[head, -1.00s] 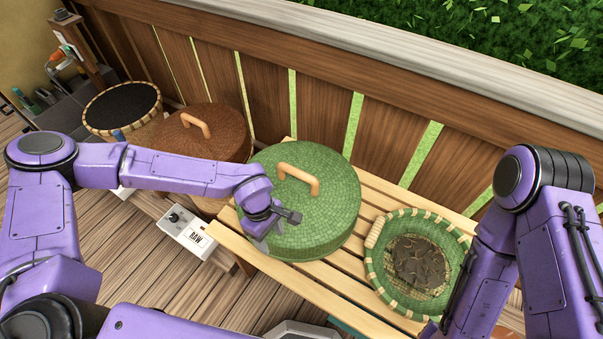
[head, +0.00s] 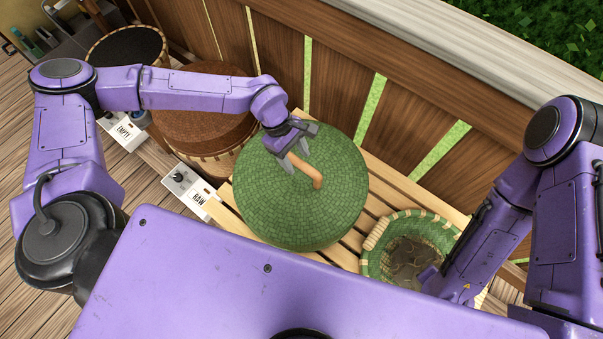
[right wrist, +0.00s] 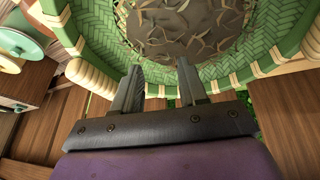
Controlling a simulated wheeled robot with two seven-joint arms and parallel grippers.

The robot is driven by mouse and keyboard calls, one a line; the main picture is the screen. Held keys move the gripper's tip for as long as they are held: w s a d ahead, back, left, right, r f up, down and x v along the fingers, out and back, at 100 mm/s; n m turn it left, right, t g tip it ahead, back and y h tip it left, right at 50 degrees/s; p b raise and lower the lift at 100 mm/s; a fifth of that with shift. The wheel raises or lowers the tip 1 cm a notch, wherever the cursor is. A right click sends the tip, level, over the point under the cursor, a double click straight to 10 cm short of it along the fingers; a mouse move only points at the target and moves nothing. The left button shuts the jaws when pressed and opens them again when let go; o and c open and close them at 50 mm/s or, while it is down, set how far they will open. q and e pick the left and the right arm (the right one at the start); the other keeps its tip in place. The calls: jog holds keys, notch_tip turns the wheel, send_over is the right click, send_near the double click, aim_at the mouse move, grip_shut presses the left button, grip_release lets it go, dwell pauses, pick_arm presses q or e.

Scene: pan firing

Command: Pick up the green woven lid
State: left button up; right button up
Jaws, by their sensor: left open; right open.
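The green woven lid (head: 270,205) is a large round cover with a tan bar handle (head: 307,172), lying on the slatted wooden bench. My left gripper (head: 291,163) is open above the lid, with its fingers at the left end of the handle; I cannot tell whether they touch it. My right gripper (right wrist: 158,85) is open and empty over the green woven basket (right wrist: 88,45). In the head view that basket (head: 374,262) stands right of the lid and holds dark brown pieces (head: 408,257); my right arm hides part of it.
A brown lidded basket (head: 203,105) and a dark-filled basket (head: 125,47) stand at the left. A box marked RAW (head: 188,187) and a sign marked EMPTY (head: 122,130) sit before them. A wooden fence (head: 405,125) runs behind the bench slats (head: 345,240).

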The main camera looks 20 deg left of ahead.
aim_at(299, 161)
pick_arm(q)
jog(key=shift+s+d+f, duration=0.2)
jog(key=shift+f, duration=0.2)
jog(key=f, duration=0.1)
jog(key=d+f+p, duration=0.1)
jog(key=f, duration=0.1)
jog(key=w+f+p, duration=0.1)
jog(key=shift+d+f, duration=0.15)
jog(key=shift+f, duration=0.15)
jog(key=shift+s+d+f, duration=0.1)
jog(key=shift+f, duration=0.2)
jog(key=shift+s, duration=0.2)
jog(key=shift+w, duration=0.1)
grip_shut()
